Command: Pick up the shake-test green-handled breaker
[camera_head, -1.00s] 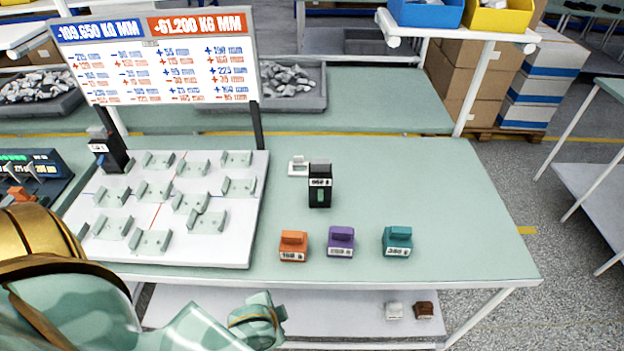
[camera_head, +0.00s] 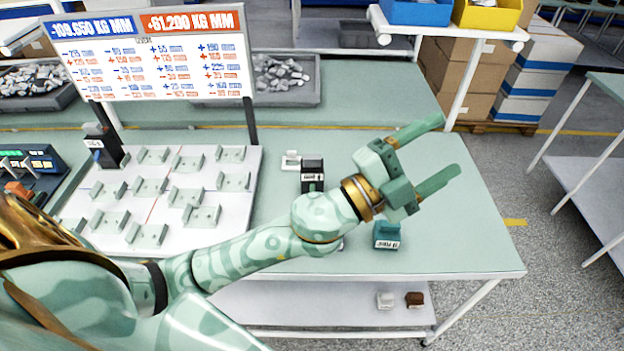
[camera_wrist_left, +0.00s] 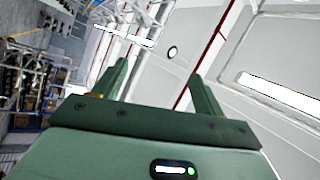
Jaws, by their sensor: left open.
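The black breaker with a green handle (camera_head: 311,171) stands on the green bench in the head view. My left forearm hides its lower part. My left gripper (camera_head: 450,149) is open and empty, held above the bench to the right of the breaker, with its fingers pointing right and away. In the left wrist view its two fingers (camera_wrist_left: 158,84) are spread with nothing between them, facing the ceiling and far shelving. My right gripper is not in view.
A teal block (camera_head: 387,235) sits near the front edge; my arm covers the orange and purple blocks' area. A white board with brackets (camera_head: 215,205) lies left, below a sign (camera_head: 150,60). Bench space at right is clear.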

